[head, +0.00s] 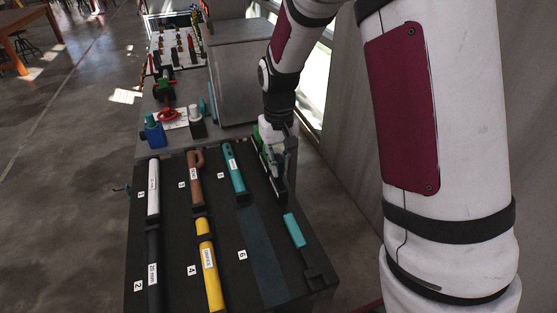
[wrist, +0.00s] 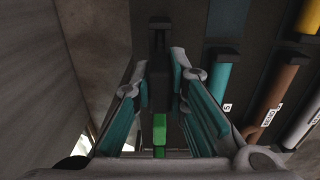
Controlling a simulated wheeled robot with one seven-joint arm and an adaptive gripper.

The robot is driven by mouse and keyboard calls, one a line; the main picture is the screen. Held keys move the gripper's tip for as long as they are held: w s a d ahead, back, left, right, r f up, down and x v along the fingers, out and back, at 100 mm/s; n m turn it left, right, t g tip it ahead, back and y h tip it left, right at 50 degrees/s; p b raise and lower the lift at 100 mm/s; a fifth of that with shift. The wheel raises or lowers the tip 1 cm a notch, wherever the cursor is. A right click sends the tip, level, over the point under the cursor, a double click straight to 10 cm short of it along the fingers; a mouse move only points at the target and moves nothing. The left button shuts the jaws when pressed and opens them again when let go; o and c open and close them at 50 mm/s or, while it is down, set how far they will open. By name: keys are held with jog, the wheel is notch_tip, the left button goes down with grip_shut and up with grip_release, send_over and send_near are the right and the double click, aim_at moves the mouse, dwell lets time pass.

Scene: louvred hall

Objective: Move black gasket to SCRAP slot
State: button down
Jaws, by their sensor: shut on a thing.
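My gripper (wrist: 160,100) is shut on a dark bar-like piece (wrist: 158,88) with a bright green part (wrist: 159,130) at its near end. I cannot tell whether this is the black gasket. In the head view my gripper (head: 272,165) is low over the right edge of the dark rack (head: 190,230), beside the teal tube (head: 234,168). The fingers and arm hide much of the held piece there. No slot marked SCRAP can be read.
The rack holds a white tube (head: 153,187), a brown hooked piece (head: 195,175), a black tube (head: 153,270) and a yellow tube (head: 209,265). A teal-handled bar (head: 294,230) lies along the right edge. Slot 6 (head: 262,255) looks empty. A grey box (head: 240,85) stands behind.

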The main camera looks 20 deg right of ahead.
jog(key=shift+f+b, duration=0.6)
jog(key=shift+f, duration=1.15)
jog(key=c, duration=1.5)
grip_release()
jog(key=shift+r, duration=0.15)
jog(key=shift+r+p, duration=1.6)
jog(key=shift+r, duration=1.8)
